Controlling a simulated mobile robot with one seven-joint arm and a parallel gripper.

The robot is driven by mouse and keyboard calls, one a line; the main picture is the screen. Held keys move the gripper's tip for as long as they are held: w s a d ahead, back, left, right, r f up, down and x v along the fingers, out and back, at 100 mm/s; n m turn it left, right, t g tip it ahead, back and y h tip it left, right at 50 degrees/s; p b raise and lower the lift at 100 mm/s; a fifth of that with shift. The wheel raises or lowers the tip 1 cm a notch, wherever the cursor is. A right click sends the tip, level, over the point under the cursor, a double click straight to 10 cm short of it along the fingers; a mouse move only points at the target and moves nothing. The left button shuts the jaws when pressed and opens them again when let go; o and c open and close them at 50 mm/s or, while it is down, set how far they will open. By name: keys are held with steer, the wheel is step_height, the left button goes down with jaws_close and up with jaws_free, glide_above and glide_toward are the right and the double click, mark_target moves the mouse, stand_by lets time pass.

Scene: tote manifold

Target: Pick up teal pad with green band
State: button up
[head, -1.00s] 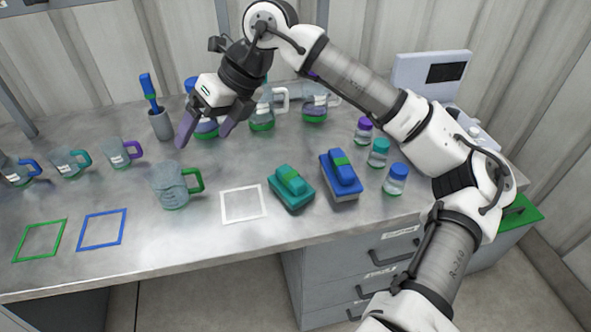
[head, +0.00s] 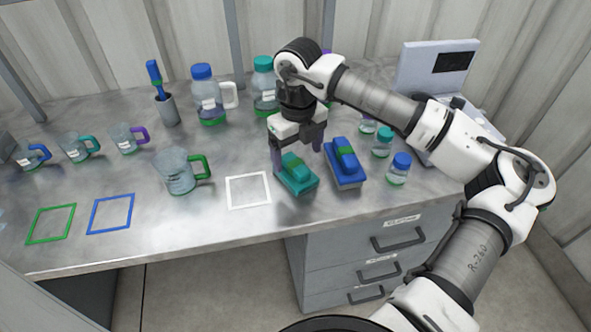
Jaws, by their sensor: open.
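The teal pad with green band (head: 297,181) lies on the metal bench, to the right of the white square outline. My gripper (head: 298,156) is open and points down over this pad. One finger shows by the pad's left upper edge and the other at its upper right, towards the blue pad. I cannot tell whether the fingers touch the pad or how far they reach down its sides. A blue pad with a green band (head: 345,163) lies close on the right.
A glass beaker with green handle (head: 177,172) stands to the left, beyond the white outline (head: 248,191). Small capped jars (head: 398,169) stand to the right. Large jugs (head: 210,100) stand behind. The bench's front edge runs close in front of the pads.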

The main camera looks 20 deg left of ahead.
mark_target(296, 163)
steer(key=f+p, duration=0.1)
steer(key=f, duration=0.1)
steer(key=f+p, duration=0.1)
steer(key=f, duration=0.2)
steer(key=shift+s+a, duration=0.15)
steer(key=shift+a, duration=0.05)
steer(key=shift+c, duration=0.4)
steer(key=c, duration=1.1)
steer(key=shift+r, duration=0.2)
step_height(296, 163, up, 20)
steer(key=b, duration=0.4)
steer(key=shift+f, duration=0.1)
